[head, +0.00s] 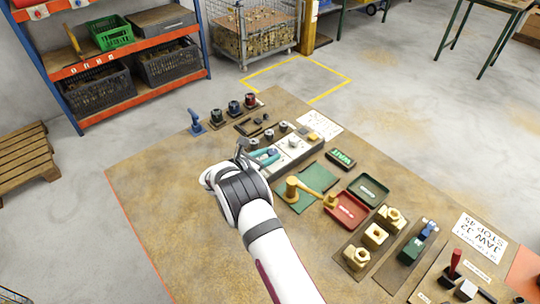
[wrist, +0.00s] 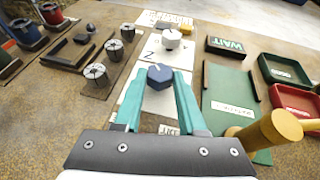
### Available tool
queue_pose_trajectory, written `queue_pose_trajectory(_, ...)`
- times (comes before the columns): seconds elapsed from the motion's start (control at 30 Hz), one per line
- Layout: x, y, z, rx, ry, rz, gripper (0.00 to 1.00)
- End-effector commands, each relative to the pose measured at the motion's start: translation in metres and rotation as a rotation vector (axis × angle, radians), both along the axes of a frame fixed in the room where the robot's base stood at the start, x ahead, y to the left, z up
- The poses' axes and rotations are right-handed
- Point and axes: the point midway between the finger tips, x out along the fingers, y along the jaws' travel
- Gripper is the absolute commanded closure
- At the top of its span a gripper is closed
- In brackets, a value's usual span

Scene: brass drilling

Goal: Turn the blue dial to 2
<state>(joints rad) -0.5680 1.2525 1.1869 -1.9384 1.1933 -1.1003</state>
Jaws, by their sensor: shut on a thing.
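The blue dial (wrist: 160,77) is a faceted knob on a white panel (wrist: 158,102), between the teal fingertips of my gripper (wrist: 163,82) in the wrist view. The fingers are closed on its sides. A small pale mark shows on the dial's top, but which way it points is hard to tell. A large dark 2-like mark (wrist: 150,48) is printed on the panel just beyond the dial, up and left. In the head view my gripper (head: 265,157) is over the panel (head: 293,153), and the blue dial is hard to make out there.
A grey-white knob (wrist: 171,39) stands farther up the panel. Several grey collets (wrist: 113,49) stand to the left. At right are a WAIT block (wrist: 231,45), a green mat (wrist: 231,88), a yellow mallet (wrist: 268,133) and a red tray (wrist: 297,101).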

Motion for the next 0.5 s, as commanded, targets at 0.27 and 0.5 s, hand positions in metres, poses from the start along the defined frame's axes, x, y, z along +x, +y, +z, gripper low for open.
queue_pose_trajectory(0.27, 0.0009, 0.0008, 0.0012, 0.004, 0.001, -0.063, 1.0)
queue_pose_trajectory(0.5, 0.0008, 0.0009, 0.0012, 0.003, 0.001, -0.061, 0.46)
